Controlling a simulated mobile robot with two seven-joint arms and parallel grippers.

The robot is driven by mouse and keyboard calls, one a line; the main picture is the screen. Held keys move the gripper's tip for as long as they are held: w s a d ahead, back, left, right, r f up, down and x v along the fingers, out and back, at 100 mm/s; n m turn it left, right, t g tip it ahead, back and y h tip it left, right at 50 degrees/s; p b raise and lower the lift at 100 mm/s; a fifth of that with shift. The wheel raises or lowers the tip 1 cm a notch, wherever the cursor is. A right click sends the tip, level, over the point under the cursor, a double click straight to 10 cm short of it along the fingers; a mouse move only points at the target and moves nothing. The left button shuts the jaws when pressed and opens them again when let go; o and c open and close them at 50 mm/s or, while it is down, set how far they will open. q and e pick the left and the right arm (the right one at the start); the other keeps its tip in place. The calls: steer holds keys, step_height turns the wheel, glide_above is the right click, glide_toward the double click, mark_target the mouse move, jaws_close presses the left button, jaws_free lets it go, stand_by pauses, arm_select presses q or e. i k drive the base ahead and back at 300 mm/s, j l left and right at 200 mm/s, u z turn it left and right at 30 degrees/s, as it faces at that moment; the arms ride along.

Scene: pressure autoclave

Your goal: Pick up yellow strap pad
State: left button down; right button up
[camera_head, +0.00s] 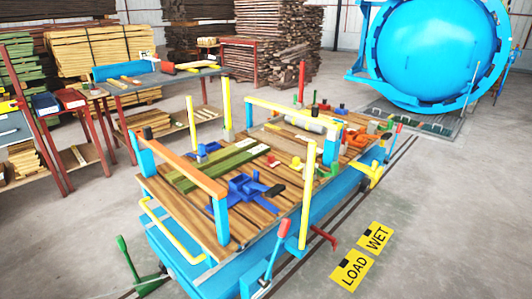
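A small yellow piece (297,163) lies on the wooden deck (262,213) of the blue cart, right of the middle. It may be the yellow strap pad, but it is too small to tell for sure.
Yellow posts (307,195), an orange bar (182,164) and a yellow bar (290,112) rise over the deck. Green planks (215,165) and a blue clamp-like part (244,187) lie on it. A blue autoclave (435,50) stands behind.

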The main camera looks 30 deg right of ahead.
mark_target(297, 165)
steer(key=i+l+u, duration=0.1)
steer(key=l, duration=0.25)
steer(key=i+l+u, duration=0.1)
steer(key=l, duration=0.25)
steer(key=i+l+u, duration=0.1)
steer(key=i+l, duration=0.15)
steer(key=i+l+u, duration=0.1)
steer(key=l, duration=0.4)
steer(key=i+l+u, duration=0.1)
steer(key=l, duration=0.25)
steer(key=i+l+u, duration=0.1)
steer(key=l, duration=0.3)
